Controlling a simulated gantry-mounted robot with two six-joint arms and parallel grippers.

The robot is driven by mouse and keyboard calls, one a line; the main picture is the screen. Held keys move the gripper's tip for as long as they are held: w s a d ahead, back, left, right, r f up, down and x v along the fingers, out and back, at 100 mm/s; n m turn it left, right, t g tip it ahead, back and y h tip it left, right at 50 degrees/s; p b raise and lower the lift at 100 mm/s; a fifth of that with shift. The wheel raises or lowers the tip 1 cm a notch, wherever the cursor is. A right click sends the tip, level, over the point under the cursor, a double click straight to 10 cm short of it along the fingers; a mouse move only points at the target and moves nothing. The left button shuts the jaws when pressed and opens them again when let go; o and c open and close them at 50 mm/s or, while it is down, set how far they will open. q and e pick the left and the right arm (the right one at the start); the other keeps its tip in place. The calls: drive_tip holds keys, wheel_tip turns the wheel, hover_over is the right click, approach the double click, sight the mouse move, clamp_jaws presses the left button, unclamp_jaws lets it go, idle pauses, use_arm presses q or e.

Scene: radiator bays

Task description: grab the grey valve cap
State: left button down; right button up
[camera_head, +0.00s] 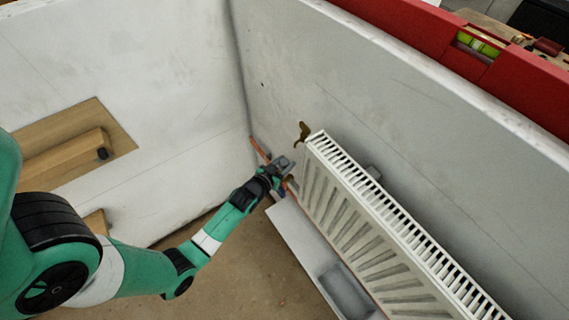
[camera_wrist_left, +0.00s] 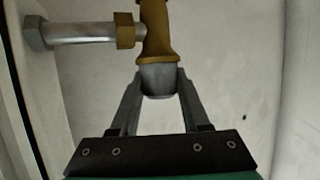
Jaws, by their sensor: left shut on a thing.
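The grey valve cap (camera_wrist_left: 158,80) sits at the end of a brass valve body (camera_wrist_left: 154,35) in the left wrist view. My left gripper (camera_wrist_left: 158,92) is shut on the cap, with one finger on each side of it. The cap still touches the brass body. My right gripper is in neither view.
A grey pipe (camera_wrist_left: 80,33) with a brass nut (camera_wrist_left: 125,31) joins the valve to the radiator side. White walls meet in a corner behind. A wooden block (camera_head: 65,158) is on the left wall. A red spirit level (camera_head: 525,75) lies on top of the right wall.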

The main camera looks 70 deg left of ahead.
sight(285, 161)
use_arm(q)
drive_tip(key=shift+r, duration=0.15)
drive_tip(key=shift+r, duration=0.3)
wheel_tip(285, 161, up, 2)
drive_tip(key=shift+r+p, duration=0.25)
drive_tip(key=shift+p, duration=0.55)
drive_tip(key=s+d+r+p, duration=0.2)
drive_tip(key=s+d+r, duration=0.4)
drive_tip(key=d+r, duration=0.3)
drive_tip(key=d, duration=0.3)
drive_tip(key=shift+d+r, duration=0.3)
drive_tip(key=shift+d, duration=0.05)
